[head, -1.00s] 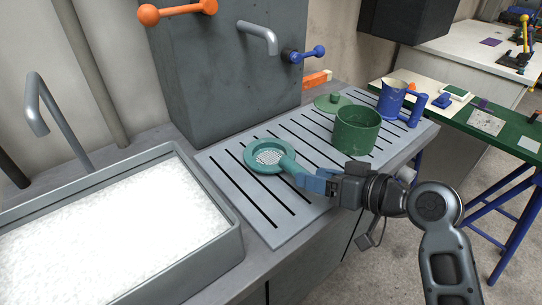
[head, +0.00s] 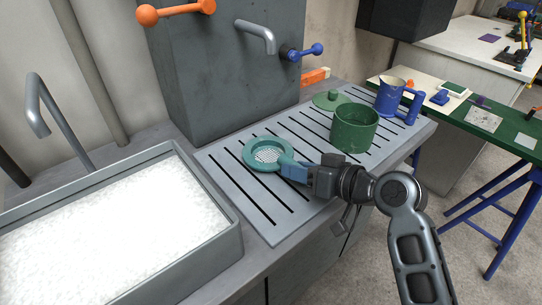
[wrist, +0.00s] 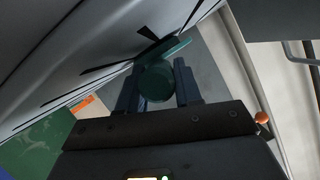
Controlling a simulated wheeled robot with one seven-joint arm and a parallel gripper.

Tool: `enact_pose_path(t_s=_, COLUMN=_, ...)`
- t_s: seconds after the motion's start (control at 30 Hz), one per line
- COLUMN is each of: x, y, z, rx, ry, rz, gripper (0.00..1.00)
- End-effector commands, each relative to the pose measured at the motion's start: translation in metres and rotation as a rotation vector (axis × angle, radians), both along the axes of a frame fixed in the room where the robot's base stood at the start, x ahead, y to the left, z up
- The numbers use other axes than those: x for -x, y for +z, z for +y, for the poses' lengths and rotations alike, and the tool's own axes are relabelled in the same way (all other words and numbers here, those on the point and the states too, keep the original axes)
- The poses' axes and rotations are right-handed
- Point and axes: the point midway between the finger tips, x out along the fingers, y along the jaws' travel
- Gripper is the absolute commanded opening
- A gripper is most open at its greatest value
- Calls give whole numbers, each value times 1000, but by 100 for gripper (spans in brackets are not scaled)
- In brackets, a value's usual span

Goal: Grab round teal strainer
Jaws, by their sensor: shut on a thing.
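The round teal strainer (head: 266,154) lies over the slatted draining board (head: 231,183), its mesh bowl facing up and its handle pointing right toward my gripper. My gripper (head: 292,171) is shut on the strainer's handle, with its blue fingers around it. In the wrist view, the fingers of my gripper (wrist: 158,88) stand on both sides of the teal handle of the strainer (wrist: 157,78). The fingers hide most of the handle in the head view. I cannot tell whether the strainer is touching the board or slightly above it.
A green pot (head: 354,130) stands right of the strainer, with a green lid (head: 331,100) behind it and a blue jug (head: 391,97) farther back. A white-filled sink (head: 110,240) is at the left. A grey tap (head: 257,34) overhangs the board's back.

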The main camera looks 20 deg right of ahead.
Motion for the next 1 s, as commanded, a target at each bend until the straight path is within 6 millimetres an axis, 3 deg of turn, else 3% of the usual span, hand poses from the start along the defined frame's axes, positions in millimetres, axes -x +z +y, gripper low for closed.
enact_pose_path(t_s=0.2, x=0, y=0, z=0, rx=0, ry=0, rz=0, gripper=2)
enact_pose_path(t_s=0.53, x=0, y=4, z=0, rx=1, ry=0, rz=-1, gripper=2)
enact_pose_path(t_s=0.67, x=0, y=15, z=0, rx=2, ry=0, rz=-3, gripper=2)
enact_pose_path(t_s=0.8, x=-1, y=40, z=0, rx=3, ry=1, rz=-7, gripper=2)
enact_pose_path(t_s=1.0, x=-13, y=67, z=-43, rx=1, ry=-4, rz=-5, gripper=2)
